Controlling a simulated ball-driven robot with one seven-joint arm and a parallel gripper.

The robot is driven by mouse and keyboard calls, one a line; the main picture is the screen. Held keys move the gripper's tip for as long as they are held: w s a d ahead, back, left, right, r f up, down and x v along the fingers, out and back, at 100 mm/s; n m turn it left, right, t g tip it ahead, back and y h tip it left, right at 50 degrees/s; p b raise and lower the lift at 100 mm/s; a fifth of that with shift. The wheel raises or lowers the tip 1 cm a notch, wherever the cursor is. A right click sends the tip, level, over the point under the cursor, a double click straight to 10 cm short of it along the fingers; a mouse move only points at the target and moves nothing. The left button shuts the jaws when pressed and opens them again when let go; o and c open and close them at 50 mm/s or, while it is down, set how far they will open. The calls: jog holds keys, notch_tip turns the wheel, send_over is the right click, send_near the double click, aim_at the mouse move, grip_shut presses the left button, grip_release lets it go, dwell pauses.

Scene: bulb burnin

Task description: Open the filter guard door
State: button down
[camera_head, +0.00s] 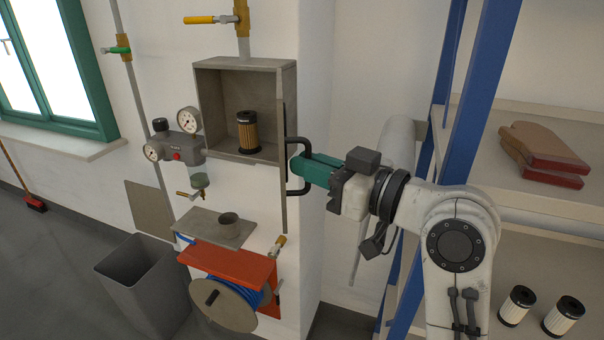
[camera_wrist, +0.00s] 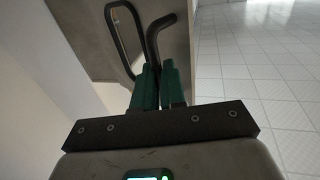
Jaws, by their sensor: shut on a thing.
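The filter guard door (camera_head: 284,200) stands open at the right side of a grey box (camera_head: 205,105) on the wall. I see it nearly edge-on in the head view, swung out from the box. A black bar handle (camera_head: 302,140) sticks out from its right side. My gripper (camera_head: 299,165), with green fingers, is shut on this handle. In the wrist view the fingers (camera_wrist: 159,85) close around one black bar of the handle (camera_wrist: 155,40), against the grey door panel (camera_wrist: 88,28). A filter (camera_head: 247,130) with a black cap stands inside the open box.
Gauges (camera_head: 188,120) and a regulator are left of the box. Below are a small shelf (camera_head: 205,228), an orange-red hose reel (camera_head: 235,262) and a grey bin (camera_head: 140,275). A blue-framed rack (camera_head: 462,100) with gloves (camera_head: 545,150) and filters (camera_head: 516,306) stands right, close behind my arm.

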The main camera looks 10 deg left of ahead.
jog(key=shift+w+r, duration=0.1)
jog(key=shift+w, duration=0.1)
jog(key=c, duration=1.7)
grip_release()
jog(key=o, duration=0.3)
jog(key=shift+w+a, duration=0.15)
jog(key=shift+o, duration=1)
jog(key=shift+f, duration=0.25)
jog(key=b+v, duration=0.3)
jog(key=v, duration=0.7)
jog(key=shift+s+d, duration=0.25)
jog(key=shift+d, duration=0.1)
